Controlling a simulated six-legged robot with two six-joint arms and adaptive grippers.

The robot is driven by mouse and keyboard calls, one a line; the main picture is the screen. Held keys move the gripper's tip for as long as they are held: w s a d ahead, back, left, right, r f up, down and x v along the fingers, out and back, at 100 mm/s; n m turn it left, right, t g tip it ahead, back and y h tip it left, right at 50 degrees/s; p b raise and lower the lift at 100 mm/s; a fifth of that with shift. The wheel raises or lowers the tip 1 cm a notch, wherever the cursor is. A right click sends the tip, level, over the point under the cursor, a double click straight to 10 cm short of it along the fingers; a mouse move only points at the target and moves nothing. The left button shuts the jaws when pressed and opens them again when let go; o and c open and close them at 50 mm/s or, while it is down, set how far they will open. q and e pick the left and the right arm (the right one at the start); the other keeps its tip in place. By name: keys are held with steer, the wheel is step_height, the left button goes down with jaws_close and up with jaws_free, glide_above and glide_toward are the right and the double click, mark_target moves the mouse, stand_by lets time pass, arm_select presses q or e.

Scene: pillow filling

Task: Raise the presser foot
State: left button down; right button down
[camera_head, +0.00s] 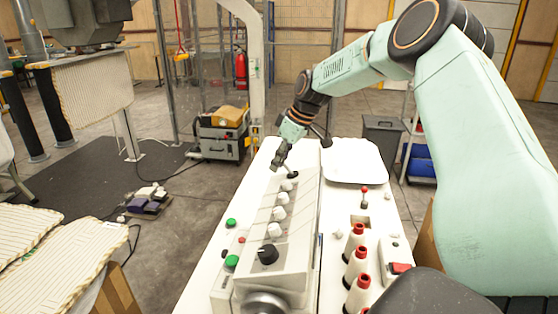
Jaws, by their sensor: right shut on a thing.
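A long white machine console (303,235) runs away from me, with a row of white knobs (279,213) and a black dial (268,254). My right gripper (279,164) reaches down to the far end of this row. It is shut on a small dark lever there, whose dark knob (293,174) shows beside the fingertips. The fingers hide much of the lever. Another black ball-ended rod (326,142) shows right of the gripper. A tall white curved arm (255,65) stands behind the console. I cannot make out the presser foot itself. My left gripper is not in view.
Red-topped spools (356,255), a red-tipped stick (364,190) and a red switch (400,268) are on the console's right part. A white tray (353,148) lies at its far right. Green buttons (231,261) are on the left. Striped pillows (75,258) lie at left.

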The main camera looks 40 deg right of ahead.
steer(key=shift+s+d+r+t+y+b, duration=0.15)
steer(key=shift+s+d+t+y+b, duration=0.05)
steer(key=shift+t+y+b, duration=0.3)
steer(key=shift+s+d+r+t+y+b, duration=0.15)
steer(key=shift+s+d+t+y+b, duration=0.05)
steer(key=shift+t+y+b, duration=0.25)
steer(key=shift+s+d+r+t+y+b, duration=0.1)
steer(key=shift+s+d+t+y+b, duration=0.2)
steer(key=shift+t+b, duration=0.3)
steer(key=shift+s+d+r+t+y+b, duration=0.1)
steer(key=shift+s+t+y+b, duration=0.1)
steer(key=shift+t+y+b, duration=0.25)
steer(key=shift+s+d+t+y+b, duration=0.2)
steer(key=shift+t+y+b, duration=0.1)
steer(key=shift+t+b, duration=0.15)
steer(key=shift+s+d+r+t+y, duration=0.15)
steer(key=shift+s+t+y, duration=0.15)
steer(key=shift+t, duration=0.25)
steer(key=shift+s+d+m+t+y, duration=0.3)
steer(key=shift+s+t+y, duration=0.1)
steer(key=shift+t+y, duration=0.35)
steer(key=shift+t, duration=0.25)
